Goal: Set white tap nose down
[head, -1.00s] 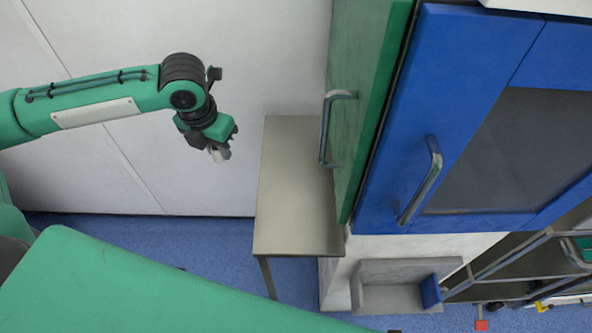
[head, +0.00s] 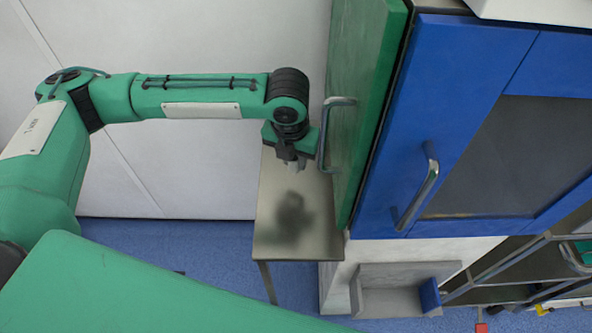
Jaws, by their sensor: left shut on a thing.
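My left gripper (head: 291,161) hangs over the back part of the metal table (head: 275,238), close beside the green cabinet door. It is shut on a small pale grey-white thing, the white tap (head: 294,168), which shows only in part below the fingers. The tap's nose and which way it points are too small to tell. The gripper's shadow falls on the table top, in front of it, and the tap seems to be above the surface. My right gripper is not in view.
A green door (head: 358,120) with a metal handle (head: 328,135) stands right of the gripper. A blue cabinet (head: 440,130) is beyond it. A grey bin (head: 395,290) stands on the floor at the lower right. The table top is bare.

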